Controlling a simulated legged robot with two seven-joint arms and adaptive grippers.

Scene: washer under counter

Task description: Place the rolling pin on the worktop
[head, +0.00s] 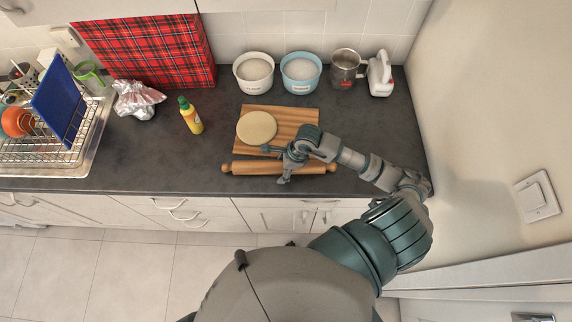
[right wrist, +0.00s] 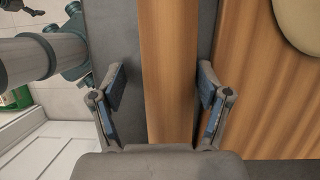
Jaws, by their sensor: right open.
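The wooden rolling pin (head: 255,168) lies on the dark worktop (head: 130,168), along its front edge and just in front of the wooden board (head: 303,117). My right gripper (head: 279,165) is over the pin's middle. In the right wrist view, the rolling pin (right wrist: 168,70) runs between the two open fingers of my right gripper (right wrist: 162,95), with a gap on each side. Whether the fingers reach down around the pin or stay above it is hard to tell.
A round of dough (head: 256,127) lies on the board. Two bowls (head: 253,72) (head: 301,72), a metal mug (head: 345,68) and a white appliance (head: 380,74) stand behind. A yellow bottle (head: 191,116), a foil bag (head: 137,98) and a dish rack (head: 40,135) are left. A wall closes the right side.

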